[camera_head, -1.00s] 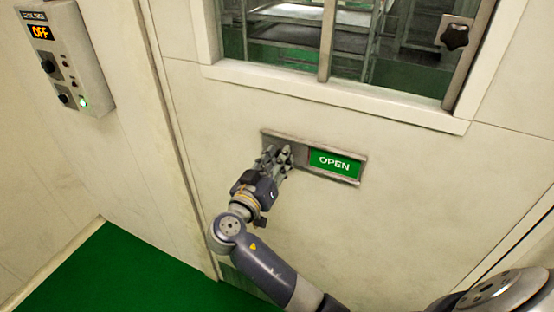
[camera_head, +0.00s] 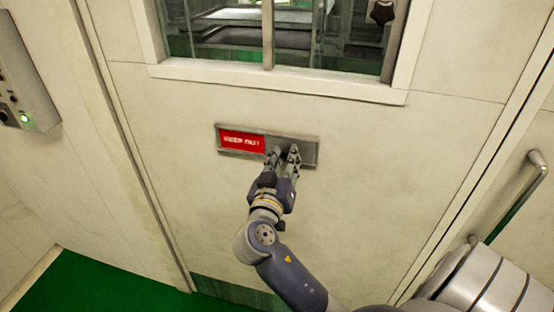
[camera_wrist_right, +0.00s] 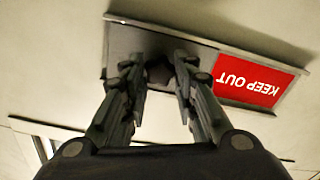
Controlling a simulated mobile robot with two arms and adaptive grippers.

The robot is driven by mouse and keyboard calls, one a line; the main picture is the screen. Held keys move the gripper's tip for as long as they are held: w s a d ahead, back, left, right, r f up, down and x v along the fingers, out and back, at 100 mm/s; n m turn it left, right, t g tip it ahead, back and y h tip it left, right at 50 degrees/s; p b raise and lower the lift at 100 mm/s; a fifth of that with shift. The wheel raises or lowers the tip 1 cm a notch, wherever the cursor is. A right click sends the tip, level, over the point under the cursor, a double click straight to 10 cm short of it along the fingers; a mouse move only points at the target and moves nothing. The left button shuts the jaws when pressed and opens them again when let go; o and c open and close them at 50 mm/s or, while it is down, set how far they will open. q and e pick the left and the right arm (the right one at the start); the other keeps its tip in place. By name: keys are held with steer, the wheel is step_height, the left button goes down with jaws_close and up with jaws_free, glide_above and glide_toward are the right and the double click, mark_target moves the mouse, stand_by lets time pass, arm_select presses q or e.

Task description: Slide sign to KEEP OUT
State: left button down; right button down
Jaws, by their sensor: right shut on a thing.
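The sliding sign (camera_head: 242,141) is a metal frame on the pale door panel below the window. Its left part shows a red KEEP OUT field; a grey slider plate (camera_head: 308,152) covers the right part. My right gripper (camera_head: 283,151) is at the slider, shut on its small dark knob, which shows between the fingers in the right wrist view (camera_wrist_right: 160,72). In that view the red KEEP OUT field (camera_wrist_right: 250,80) appears upside down, right of the fingers. No green field shows. My left gripper is not in view.
A window with a pale frame (camera_head: 280,82) is above the sign, with a dark star knob (camera_head: 382,12) at its upper right. A control box (camera_head: 22,85) is at the left edge. A metal handle (camera_head: 520,197) is at the right. Green floor (camera_head: 90,285) lies lower left.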

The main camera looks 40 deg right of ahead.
steer(key=shift+d, duration=0.1)
steer(key=c, duration=1.3)
jaws_free()
steer(key=shift+s, duration=0.1)
steer(key=shift+c, duration=0.2)
steer(key=shift+o, duration=0.3)
steer(key=shift+s+d, duration=0.1)
steer(key=shift+s, duration=0.05)
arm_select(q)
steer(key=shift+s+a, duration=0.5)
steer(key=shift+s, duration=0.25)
arm_select(e)
steer(key=v, duration=1.2)
